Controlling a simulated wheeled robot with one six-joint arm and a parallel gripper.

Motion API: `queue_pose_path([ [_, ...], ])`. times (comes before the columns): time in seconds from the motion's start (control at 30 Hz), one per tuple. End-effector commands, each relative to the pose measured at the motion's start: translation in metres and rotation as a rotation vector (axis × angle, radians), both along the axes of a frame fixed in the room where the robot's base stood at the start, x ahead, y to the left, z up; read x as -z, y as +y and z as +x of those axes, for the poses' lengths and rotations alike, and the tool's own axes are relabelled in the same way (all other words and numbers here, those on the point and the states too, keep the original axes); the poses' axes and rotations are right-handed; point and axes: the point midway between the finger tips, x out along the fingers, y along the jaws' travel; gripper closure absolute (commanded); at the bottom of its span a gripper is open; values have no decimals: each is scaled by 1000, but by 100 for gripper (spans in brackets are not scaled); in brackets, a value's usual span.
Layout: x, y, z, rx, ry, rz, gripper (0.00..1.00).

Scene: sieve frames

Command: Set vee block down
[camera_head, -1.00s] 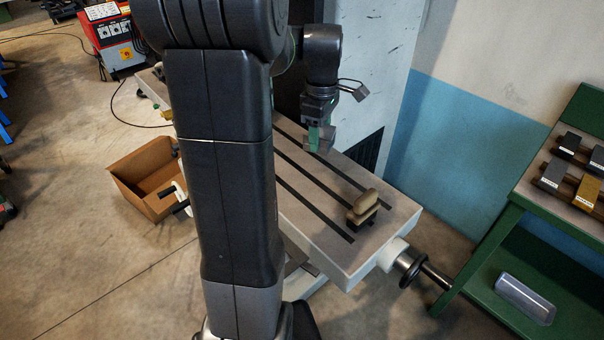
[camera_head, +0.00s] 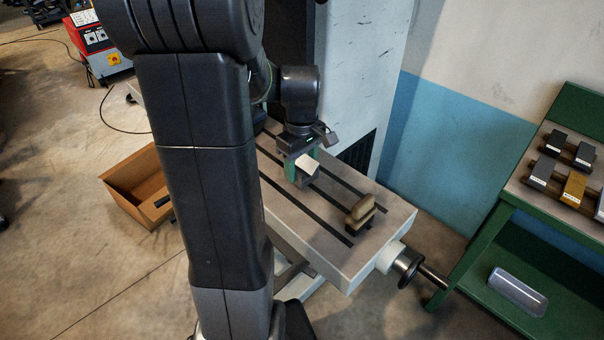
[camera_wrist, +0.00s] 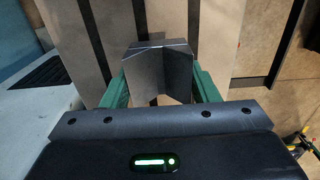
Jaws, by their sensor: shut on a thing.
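The vee block (camera_head: 309,166) is a grey metal block held between the green fingers of my gripper (camera_head: 304,165), over the slotted machine table (camera_head: 336,259). In the wrist view the vee block (camera_wrist: 160,72) shows its V-shaped notch, with a green finger of my gripper (camera_wrist: 160,88) on each side. My gripper is shut on it. The block appears low over the table's slotted top; I cannot tell whether its underside touches. Its lower side is hidden.
A brush (camera_head: 360,210) lies on the table's near right end. A handwheel (camera_head: 406,264) sticks out there. A cardboard box (camera_head: 138,186) stands on the floor at left. A green rack (camera_head: 478,240) with several blocks stands at right. Slotted top beside the brush is clear.

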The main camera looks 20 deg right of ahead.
Motion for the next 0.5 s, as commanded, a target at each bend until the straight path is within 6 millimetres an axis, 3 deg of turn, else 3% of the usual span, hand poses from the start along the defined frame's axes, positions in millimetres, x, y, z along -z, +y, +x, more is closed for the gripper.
queue_pose_path([
  [0.2,26,0,0,-1,1,1,100],
  [0.5,30,0,0,-1,-1,-1,100],
])
